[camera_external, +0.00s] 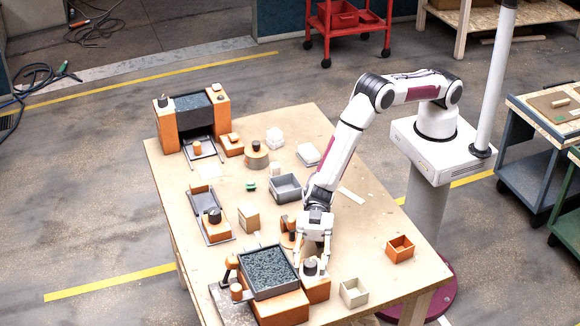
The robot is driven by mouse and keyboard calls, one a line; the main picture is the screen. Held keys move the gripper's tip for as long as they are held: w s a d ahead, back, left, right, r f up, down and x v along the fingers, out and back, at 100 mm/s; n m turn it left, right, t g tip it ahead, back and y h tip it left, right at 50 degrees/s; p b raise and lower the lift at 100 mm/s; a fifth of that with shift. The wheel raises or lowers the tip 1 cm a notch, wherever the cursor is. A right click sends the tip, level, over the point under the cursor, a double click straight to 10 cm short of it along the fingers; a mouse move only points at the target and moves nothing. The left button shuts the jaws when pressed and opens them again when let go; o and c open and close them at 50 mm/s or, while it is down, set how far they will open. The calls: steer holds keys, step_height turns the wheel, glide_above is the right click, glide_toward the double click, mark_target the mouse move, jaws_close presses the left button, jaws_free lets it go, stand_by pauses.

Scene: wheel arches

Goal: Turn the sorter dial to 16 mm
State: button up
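A dial (310,267) with a dark top sits on the orange block at the right side of the front machine. This machine has a dark tray (268,287) filled with grey granules. The dial's markings and setting are too small to read. My gripper (312,262) points down at the dial, with its fingers apart, one on each side of it. I cannot tell whether the fingers touch the dial.
An orange box (400,248) and a beige box (354,292) stand right of the dial. A grey bin (285,188) and a tan block (249,217) lie farther back. Another orange machine (168,125) stands at the far left. The tabletop's right side is mostly clear.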

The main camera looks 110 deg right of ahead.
steer(key=shift+d, duration=0.2)
stand_by(0.3)
steer(key=v, duration=0.7)
steer(key=shift+s+d, duration=0.25)
stand_by(0.3)
steer(key=shift+c, duration=1.2)
steer(key=shift+w+a+r+n+g+h, duration=0.1)
steer(key=shift+w+r+n+g+h, duration=0.2)
steer(key=shift+r+g+h, duration=0.5)
steer(key=shift+w+a+r+n+g+h, duration=0.1)
steer(key=shift+w+r+n+g+h, duration=0.3)
steer(key=shift+g+h, duration=0.55)
